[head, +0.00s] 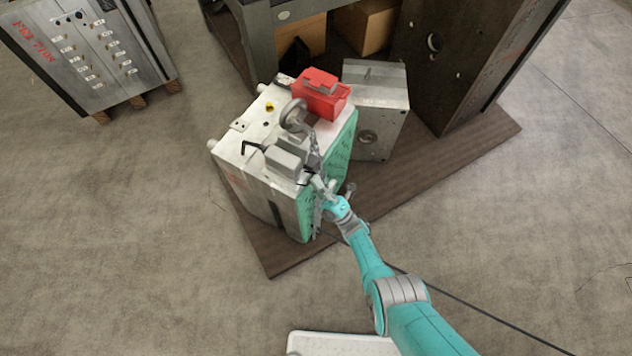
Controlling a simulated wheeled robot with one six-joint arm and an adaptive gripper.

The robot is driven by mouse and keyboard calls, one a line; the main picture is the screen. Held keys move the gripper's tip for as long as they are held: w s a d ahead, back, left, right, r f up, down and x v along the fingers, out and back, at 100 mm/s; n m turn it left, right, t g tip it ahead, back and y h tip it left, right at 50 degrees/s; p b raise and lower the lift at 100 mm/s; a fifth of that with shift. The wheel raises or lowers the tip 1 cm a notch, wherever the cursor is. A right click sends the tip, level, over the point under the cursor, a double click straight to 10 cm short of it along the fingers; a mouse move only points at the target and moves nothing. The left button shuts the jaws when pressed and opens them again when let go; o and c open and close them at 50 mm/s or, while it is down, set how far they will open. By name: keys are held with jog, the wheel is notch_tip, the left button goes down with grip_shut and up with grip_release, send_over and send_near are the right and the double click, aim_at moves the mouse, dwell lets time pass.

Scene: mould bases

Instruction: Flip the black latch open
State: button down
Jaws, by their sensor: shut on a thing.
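My gripper (319,184) is at the upper right edge of the white and grey mould base (250,185), beside its teal side face. It is shut on a small dark piece, which looks like the black latch (307,177). The fingers hide most of the latch, so I cannot tell its angle. My teal arm reaches in from the lower right.
A grey mould block (371,125) stands behind on the brown board (420,171).

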jog(key=c, duration=1.2)
grip_release()
jog(key=shift+s+d+f, duration=0.1)
jog(key=shift+d+f, duration=0.1)
jog(key=shift+f, duration=0.05)
jog(key=shift+s+d+f, duration=0.1)
jog(key=shift+s+d, duration=1.1)
jog(key=shift+d, duration=0.5)
jog(key=shift+s+d+f, duration=0.1)
jog(key=shift+s+d, duration=1.05)
jog(key=shift+d, duration=0.6)
jog(key=shift+s+d, duration=1.2)
jog(key=shift+d, duration=0.5)
